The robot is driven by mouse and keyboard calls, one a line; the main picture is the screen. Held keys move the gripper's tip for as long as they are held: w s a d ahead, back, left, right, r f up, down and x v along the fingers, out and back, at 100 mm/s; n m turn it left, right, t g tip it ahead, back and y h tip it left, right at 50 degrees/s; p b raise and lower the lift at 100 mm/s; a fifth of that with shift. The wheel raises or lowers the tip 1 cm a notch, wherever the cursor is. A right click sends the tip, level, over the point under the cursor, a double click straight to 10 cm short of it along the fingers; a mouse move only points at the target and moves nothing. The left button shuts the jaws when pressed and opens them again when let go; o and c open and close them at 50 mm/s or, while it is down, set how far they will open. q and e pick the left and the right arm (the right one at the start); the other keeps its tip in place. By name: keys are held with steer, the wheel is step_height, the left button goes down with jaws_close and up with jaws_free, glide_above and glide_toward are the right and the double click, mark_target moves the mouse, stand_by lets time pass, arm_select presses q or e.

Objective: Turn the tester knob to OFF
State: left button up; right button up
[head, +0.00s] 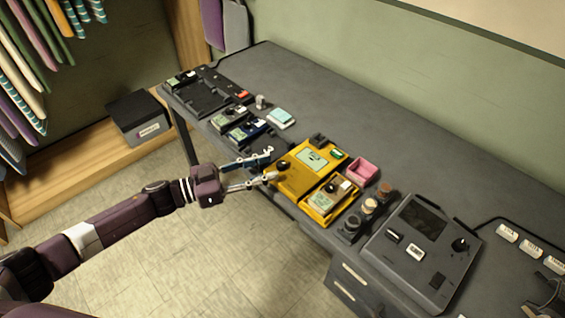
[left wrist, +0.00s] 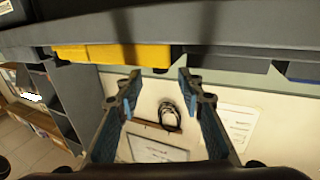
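A yellow device with a pale display, which looks like the tester (head: 301,157), lies on the grey workbench. A round black knob (head: 283,165) sits near its left end. The knob's pointer and any OFF mark are too small to read. My left gripper (head: 269,165) is open at the bench's front edge, its fingertips close to the device's knob end. I cannot tell whether they touch it. In the left wrist view the fingers (left wrist: 158,85) are spread with nothing held between them, and a yellow edge (left wrist: 112,55) shows beyond. My right gripper is not in view.
A yellow tray (head: 318,216) with a small module, a pink box (head: 361,171) and several small jars stand to the right. A grey console (head: 422,250) with a screen and its own knob (head: 460,244) is farther right. The bench's back (head: 400,140) is clear.

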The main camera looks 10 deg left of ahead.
mark_target(277, 164)
arm_select(q)
steer(key=x, duration=0.5)
jaws_close()
